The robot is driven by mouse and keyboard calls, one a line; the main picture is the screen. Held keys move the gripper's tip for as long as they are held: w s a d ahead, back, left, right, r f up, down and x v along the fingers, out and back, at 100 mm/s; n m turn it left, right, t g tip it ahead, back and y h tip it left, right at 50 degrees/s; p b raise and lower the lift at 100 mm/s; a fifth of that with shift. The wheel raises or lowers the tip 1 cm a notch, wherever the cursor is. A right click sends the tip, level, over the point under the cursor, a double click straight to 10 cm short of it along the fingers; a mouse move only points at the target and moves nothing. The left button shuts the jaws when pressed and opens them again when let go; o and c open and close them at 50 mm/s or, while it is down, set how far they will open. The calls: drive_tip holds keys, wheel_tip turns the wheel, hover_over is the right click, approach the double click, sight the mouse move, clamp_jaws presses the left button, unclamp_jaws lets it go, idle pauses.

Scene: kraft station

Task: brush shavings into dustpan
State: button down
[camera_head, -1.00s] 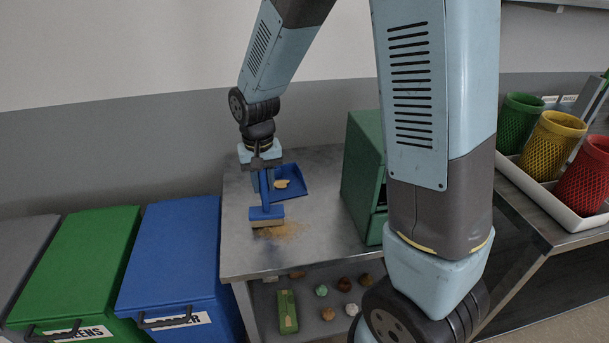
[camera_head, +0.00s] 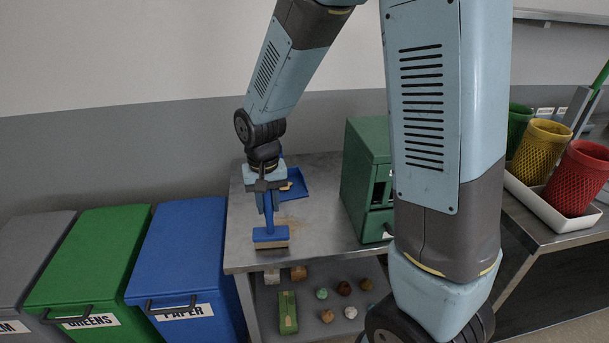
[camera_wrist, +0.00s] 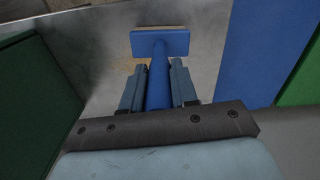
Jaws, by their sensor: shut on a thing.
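My gripper (camera_head: 265,199) is shut on the handle of a blue brush (camera_head: 270,235), which hangs head-down near the front edge of the metal table. In the wrist view the brush (camera_wrist: 160,41) shows its blue handle between my fingers (camera_wrist: 158,88). Whether the bristles touch the table I cannot tell. A blue dustpan (camera_head: 296,186) lies behind my gripper on the table, partly hidden, with some tan material in it. Tan shavings (camera_head: 290,224) lie thinly on the table between brush and dustpan; some show beside the brush in the wrist view (camera_wrist: 128,66).
A green cabinet (camera_head: 367,170) stands on the table (camera_head: 325,215) at the right. Blue (camera_head: 185,250) and green bins stand to the left. A shelf below holds several small objects. Mesh baskets (camera_head: 575,178) stand in a white tray at far right.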

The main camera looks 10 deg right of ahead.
drive_tip(key=shift+w+a+r, duration=0.15)
drive_tip(key=shift+a+r, duration=0.05)
drive_tip(key=shift+r, duration=0.8)
drive_tip(key=shift+d+r, duration=0.2)
drive_tip(key=shift+r, duration=2.75)
drive_tip(key=shift+d, duration=0.15)
